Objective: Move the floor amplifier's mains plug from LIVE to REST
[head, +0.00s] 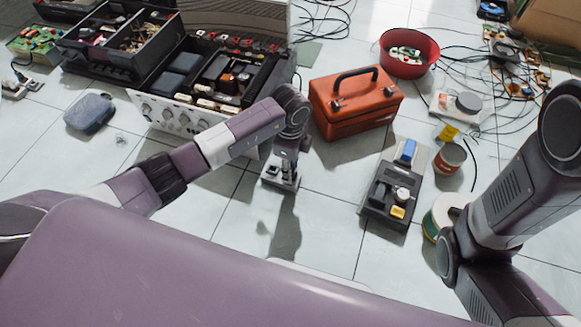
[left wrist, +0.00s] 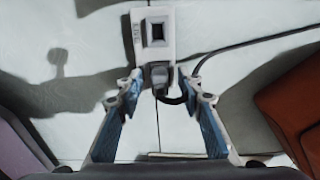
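The white socket block (left wrist: 176,40) lies on the floor below my left gripper (left wrist: 160,88). It has an empty dark square opening at its far end, with small sideways lettering beside it that looks like LIVE. The dark mains plug (left wrist: 159,74) sits at the block's near end, its black cable curving off right. My left gripper's fingers stand apart on either side of the plug, with gaps. In the head view the block (head: 270,182) is partly hidden by my left gripper (head: 285,172). The opened amplifier (head: 180,122) stands behind it. My right gripper is out of view.
An orange toolbox (head: 352,112) stands close right of the block. A black tray of tools (head: 378,208), a can (head: 449,158) and a spool (head: 440,212) are further right. A red bowl (head: 408,62) and loose cables lie behind. Floor in front of the block is clear.

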